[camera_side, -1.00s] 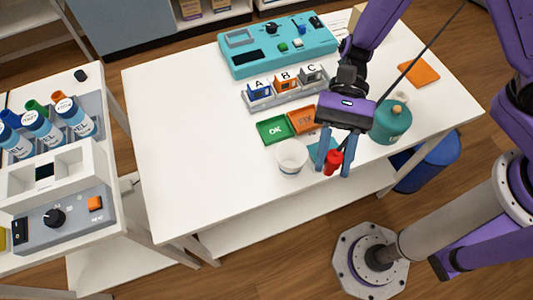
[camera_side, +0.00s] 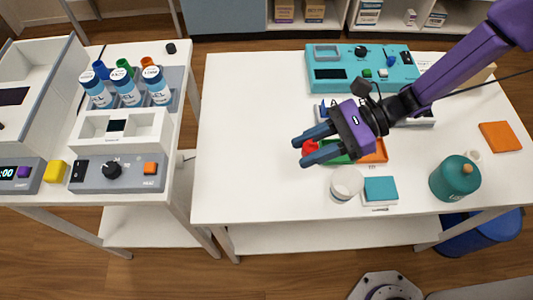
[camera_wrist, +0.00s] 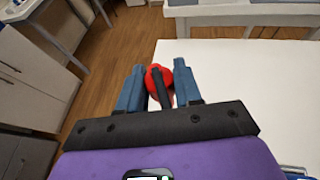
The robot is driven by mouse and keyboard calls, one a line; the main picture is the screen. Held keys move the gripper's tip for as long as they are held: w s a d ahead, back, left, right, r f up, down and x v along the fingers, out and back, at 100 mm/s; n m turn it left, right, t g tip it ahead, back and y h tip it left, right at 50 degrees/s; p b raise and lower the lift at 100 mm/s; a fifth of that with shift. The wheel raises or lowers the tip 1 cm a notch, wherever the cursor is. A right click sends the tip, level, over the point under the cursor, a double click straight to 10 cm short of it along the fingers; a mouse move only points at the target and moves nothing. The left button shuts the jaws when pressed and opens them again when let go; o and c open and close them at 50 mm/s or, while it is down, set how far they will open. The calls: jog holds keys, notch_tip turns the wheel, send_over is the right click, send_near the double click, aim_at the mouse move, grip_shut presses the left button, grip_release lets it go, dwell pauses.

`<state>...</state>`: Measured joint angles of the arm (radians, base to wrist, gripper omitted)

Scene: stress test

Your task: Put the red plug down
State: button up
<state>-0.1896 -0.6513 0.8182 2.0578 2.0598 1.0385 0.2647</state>
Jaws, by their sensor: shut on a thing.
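The red plug (camera_side: 310,147) is between the two blue fingers of my gripper (camera_side: 301,151), which is shut on it. In the side view my gripper is tilted, with its fingers pointing left, over the white table (camera_side: 240,130). In the wrist view the red plug (camera_wrist: 160,76) shows between the fingertips, with a dark strip in front of it. The plug's lower part is hard to make out.
A white cup (camera_side: 346,184) and a teal pad (camera_side: 381,190) lie in front of my gripper. Green and orange trays (camera_side: 373,152) are partly hidden behind it. The table's left part is clear. A side bench (camera_side: 120,205) holds bottles and devices.

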jog(key=w+a+f, duration=0.1)
jog(key=a+f, duration=0.1)
jog(key=w+a+f, duration=0.2)
jog(key=a+f, duration=0.1)
jog(key=w+a+f, duration=0.2)
jog(key=shift+w+a+f, duration=0.15)
jog(key=shift+a+f, duration=0.15)
jog(key=shift+f, duration=0.05)
jog(key=shift+a+f, duration=0.15)
jog(key=shift+f, duration=1.5)
jog(key=o, duration=1.1)
jog(key=shift+f, duration=0.15)
jog(key=shift+c, duration=0.2)
jog(key=v, duration=1.2)
